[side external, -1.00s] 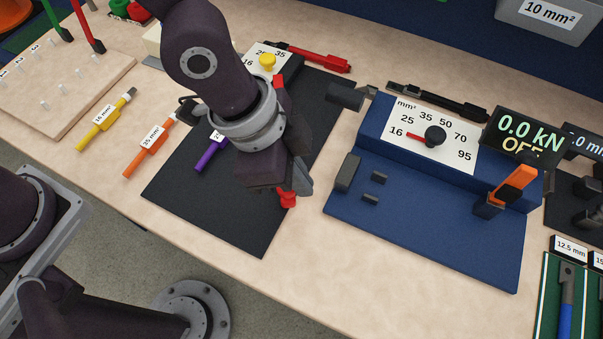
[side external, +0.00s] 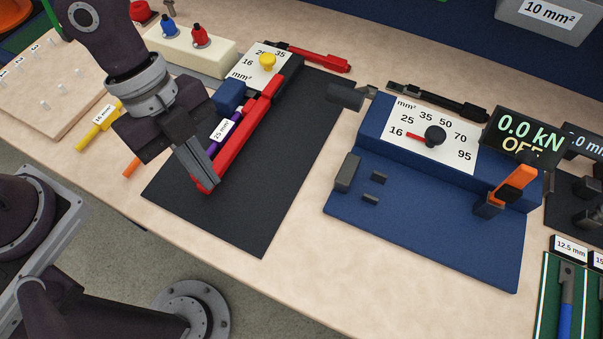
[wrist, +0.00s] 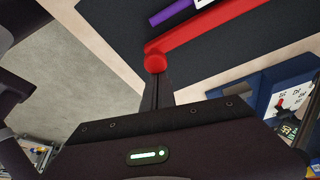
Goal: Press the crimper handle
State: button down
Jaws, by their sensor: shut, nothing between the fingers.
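The crimper on the black mat (side external: 270,200) has a blue body (side external: 231,96), a white dial plate with a yellow knob (side external: 267,61), and a long red handle (side external: 240,132). The handle lies alongside a purple cable (side external: 216,140) labelled 25 mm², whose far end is at the blue body. My gripper (side external: 208,180) is shut and empty, with its fingertips at the handle's near end, seemingly against it. In the wrist view the fingers (wrist: 156,88) meet the round red end of the handle (wrist: 215,30). Exact contact is partly hidden.
A blue press (side external: 430,215) with a dial and a display reading 0.0 kN OFF stands to the right. Yellow (side external: 97,128) and orange (side external: 131,168) cables lie at left near the pegboard (side external: 50,105). The mat's right part is clear.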

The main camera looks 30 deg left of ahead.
jog(key=shift+a+f, duration=0.1)
jog(key=shift+a, duration=0.55)
jog(key=shift+d, duration=0.1)
jog(key=d, duration=0.1)
jog(key=d+r, duration=0.1)
jog(key=d, duration=0.2)
jog(key=shift+s+d+r, duration=0.15)
jog(key=shift+s+d, duration=0.1)
jog(key=s+v, duration=0.1)
jog(key=v, duration=0.8)
jog(key=shift+w+r, duration=0.25)
jog(key=shift+r, duration=0.05)
jog(key=shift+a, duration=0.15)
